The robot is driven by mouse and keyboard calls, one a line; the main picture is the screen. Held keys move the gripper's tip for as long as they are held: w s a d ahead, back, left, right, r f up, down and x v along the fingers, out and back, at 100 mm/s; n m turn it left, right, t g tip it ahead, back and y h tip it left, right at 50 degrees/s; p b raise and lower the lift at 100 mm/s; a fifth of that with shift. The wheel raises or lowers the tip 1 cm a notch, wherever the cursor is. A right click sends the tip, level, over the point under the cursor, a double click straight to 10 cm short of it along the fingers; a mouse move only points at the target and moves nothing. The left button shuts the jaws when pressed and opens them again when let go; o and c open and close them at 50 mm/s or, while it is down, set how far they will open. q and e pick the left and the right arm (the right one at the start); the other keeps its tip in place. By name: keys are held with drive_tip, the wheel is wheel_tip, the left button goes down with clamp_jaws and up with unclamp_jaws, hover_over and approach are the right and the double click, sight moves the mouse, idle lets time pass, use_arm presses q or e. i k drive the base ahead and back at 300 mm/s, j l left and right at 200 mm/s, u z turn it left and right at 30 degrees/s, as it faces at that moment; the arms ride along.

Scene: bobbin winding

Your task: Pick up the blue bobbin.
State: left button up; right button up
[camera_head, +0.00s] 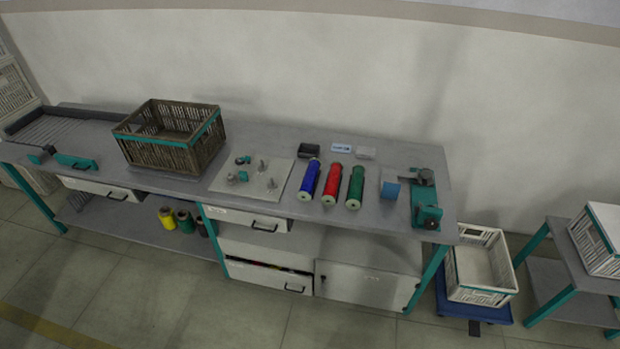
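The blue bobbin (309,180) lies on the grey workbench (265,205), a long blue cylinder with pale ends, its near end toward the front edge. A red bobbin (332,184) lies just to its right, and a green bobbin (355,187) lies right of that. The three lie side by side, roughly parallel, with small gaps. Neither of my grippers is in the head view, so their state and what they hold are hidden.
A light plate with small metal and teal parts (226,186) lies left of the blue bobbin. A brown slatted crate (160,153) stands farther left. A teal-based device (426,214) and a small blue cylinder (390,191) stand to the right. Floor in front is clear.

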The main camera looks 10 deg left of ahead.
sight(304, 195)
drive_tip(key=i+l, duration=0.95)
drive_tip(key=i, duration=0.1)
